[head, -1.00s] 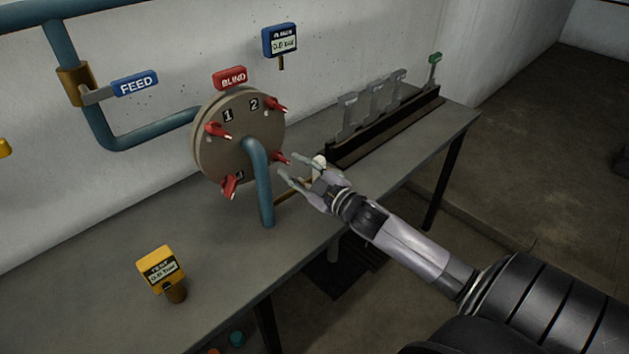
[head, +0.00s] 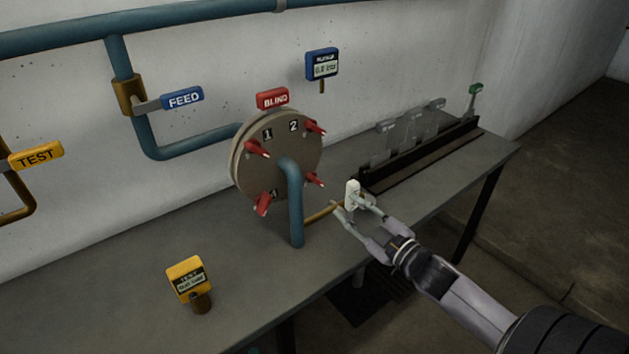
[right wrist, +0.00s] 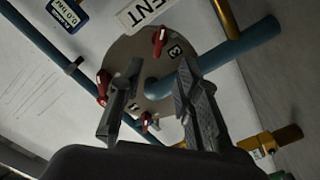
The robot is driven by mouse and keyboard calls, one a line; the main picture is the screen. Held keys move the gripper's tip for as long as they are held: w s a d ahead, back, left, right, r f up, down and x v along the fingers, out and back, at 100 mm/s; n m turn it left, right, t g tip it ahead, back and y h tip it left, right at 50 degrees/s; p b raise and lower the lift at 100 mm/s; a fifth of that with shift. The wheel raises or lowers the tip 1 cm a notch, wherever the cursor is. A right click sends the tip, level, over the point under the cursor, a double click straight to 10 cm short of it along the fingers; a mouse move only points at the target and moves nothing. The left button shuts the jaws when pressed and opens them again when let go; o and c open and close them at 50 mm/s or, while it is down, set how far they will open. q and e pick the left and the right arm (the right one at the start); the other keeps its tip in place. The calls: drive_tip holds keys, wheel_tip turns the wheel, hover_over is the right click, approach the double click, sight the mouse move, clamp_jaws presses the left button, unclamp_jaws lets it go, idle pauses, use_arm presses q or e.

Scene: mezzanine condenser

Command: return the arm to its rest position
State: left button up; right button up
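My right gripper (head: 347,201) is in front of the bench, just right of the round blind disc (head: 275,160). Its two fingers are apart, with nothing held between them. In the right wrist view the open fingers (right wrist: 159,66) point toward the disc (right wrist: 148,65), which is some way beyond the tips. A small white tag (head: 353,193) shows right at the fingertips in the head view; I cannot tell there whether they touch. In the wrist view a white VENT label (right wrist: 143,12) is beyond the fingers, clear of them. My left gripper is not in view.
A blue pipe (head: 294,210) rises in front of the disc, which carries red clamps. A dark rack (head: 425,155) with clear plates stands at the right on the grey bench (head: 110,285). A yellow TEST gauge (head: 189,280) stands at front left. Floor right of the bench is clear.

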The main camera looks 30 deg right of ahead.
drive_tip(key=s+a+f+m+g+h, duration=0.1)
drive_tip(key=s+a+f+m+g, duration=0.2)
drive_tip(key=s+a+f+g, duration=0.4)
drive_tip(key=s+a+f+m+g+h, duration=0.25)
drive_tip(key=s+a+f, duration=0.2)
drive_tip(key=f, duration=0.35)
drive_tip(key=s+a+f+m+g+y, duration=0.25)
drive_tip(key=s+a+g, duration=0.35)
drive_tip(key=s, duration=0.5)
wheel_tip(320, 180, down, 25)
drive_tip(key=s+n, duration=0.1)
drive_tip(key=s+d+f+g, duration=0.1)
drive_tip(key=s+d+f, duration=0.1)
drive_tip(key=s+f, duration=1.4)
drive_tip(key=shift+s+d+f+h, duration=0.2)
drive_tip(key=shift+s+f+h, duration=0.1)
drive_tip(key=shift+s, duration=0.3)
